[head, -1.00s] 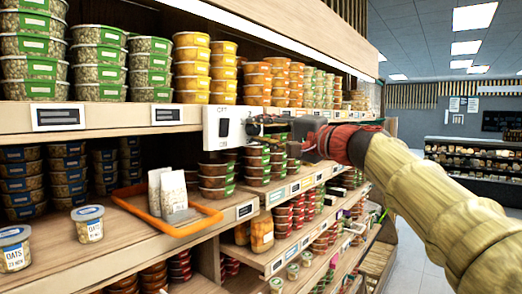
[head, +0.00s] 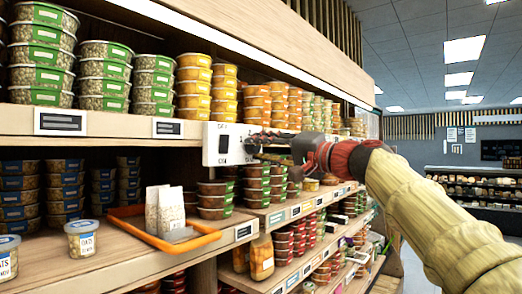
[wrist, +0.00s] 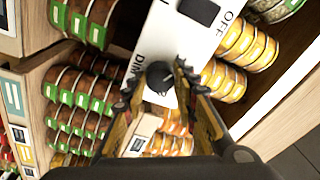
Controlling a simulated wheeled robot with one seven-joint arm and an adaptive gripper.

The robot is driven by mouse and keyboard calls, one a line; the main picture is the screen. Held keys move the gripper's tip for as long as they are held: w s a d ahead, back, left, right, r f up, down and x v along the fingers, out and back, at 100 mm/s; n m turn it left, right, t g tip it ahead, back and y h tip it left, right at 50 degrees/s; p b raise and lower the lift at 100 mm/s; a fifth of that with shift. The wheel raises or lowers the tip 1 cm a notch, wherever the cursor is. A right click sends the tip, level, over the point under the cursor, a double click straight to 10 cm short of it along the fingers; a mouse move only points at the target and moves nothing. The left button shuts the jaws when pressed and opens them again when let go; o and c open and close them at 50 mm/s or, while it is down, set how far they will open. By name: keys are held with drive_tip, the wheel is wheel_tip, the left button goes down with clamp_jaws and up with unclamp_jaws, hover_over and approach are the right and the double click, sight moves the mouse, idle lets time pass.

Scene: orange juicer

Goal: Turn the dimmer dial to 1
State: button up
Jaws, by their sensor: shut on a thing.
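The white dimmer plate (head: 222,146) is fixed to the shelf edge in the head view, with a dark switch on its left part. In the wrist view the plate (wrist: 178,35) shows "OFF" and "DIM" lettering and a dark rocker. The dark round dial (wrist: 160,76) sits below the rocker there. My gripper (wrist: 154,88) has its two fingers on either side of the dial and is shut on it. In the head view my gripper (head: 262,142) reaches the plate from the right and hides most of the dial. The dial's number marks are too small to read.
Shelves of stacked tubs surround the plate, with yellow tubs (head: 193,86) above and green-labelled tubs (head: 215,199) below. An orange tray (head: 208,239) with two pale packets stands on the lower shelf. The aisle to the right is open.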

drive_tip(key=o, duration=1.2)
drive_tip(key=shift+f, duration=0.1)
drive_tip(key=shift+c, duration=0.2)
drive_tip(key=v, duration=1.2)
